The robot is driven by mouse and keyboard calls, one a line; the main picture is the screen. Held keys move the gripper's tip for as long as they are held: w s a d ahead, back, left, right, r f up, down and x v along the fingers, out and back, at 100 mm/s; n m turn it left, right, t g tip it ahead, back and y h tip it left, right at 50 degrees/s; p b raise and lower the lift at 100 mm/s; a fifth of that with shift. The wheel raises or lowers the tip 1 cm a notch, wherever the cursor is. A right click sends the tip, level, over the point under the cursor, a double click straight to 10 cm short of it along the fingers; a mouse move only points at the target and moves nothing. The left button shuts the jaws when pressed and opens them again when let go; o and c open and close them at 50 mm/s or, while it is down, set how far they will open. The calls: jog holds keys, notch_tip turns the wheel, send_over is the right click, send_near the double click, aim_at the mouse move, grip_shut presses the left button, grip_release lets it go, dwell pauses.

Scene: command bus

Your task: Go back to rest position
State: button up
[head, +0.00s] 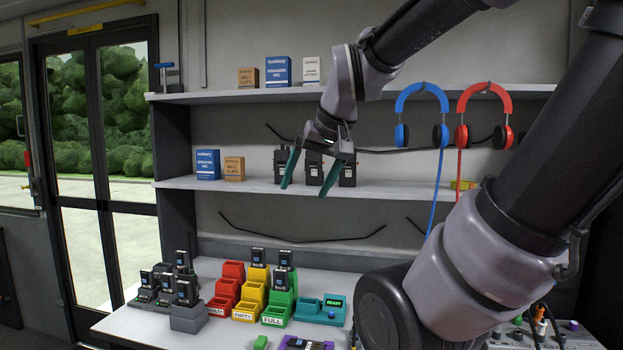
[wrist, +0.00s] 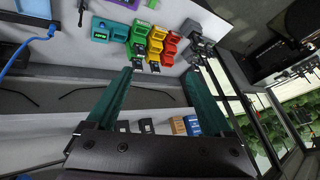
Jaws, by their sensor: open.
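My gripper (head: 302,170) is open, with its two green fingers spread and pointing down. It also shows in the wrist view (wrist: 165,85), with nothing between its fingers. In the head view it hangs in front of the middle shelf (head: 255,187), near several black radios (head: 347,170) standing there. I cannot tell whether the fingers touch anything, but they appear to be in front of the radios. My arm comes in from the right and is raised and bent.
The counter below holds red (head: 227,285), yellow (head: 250,295) and green (head: 280,305) bins, a teal "READY" unit (head: 322,309) and several radios (head: 187,290) at left. Blue (head: 402,135) and red (head: 463,137) headsets hang at right. Small boxes (head: 277,71) stand on the upper shelf.

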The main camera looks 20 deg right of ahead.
jog(key=shift+s+r+m+t, duration=0.15)
jog(key=shift+s+r+m, duration=0.15)
jog(key=shift+s, duration=0.35)
jog(key=shift+s+r+m+t, duration=0.15)
jog(key=shift+s+r+m, duration=0.15)
jog(key=shift+s, duration=0.35)
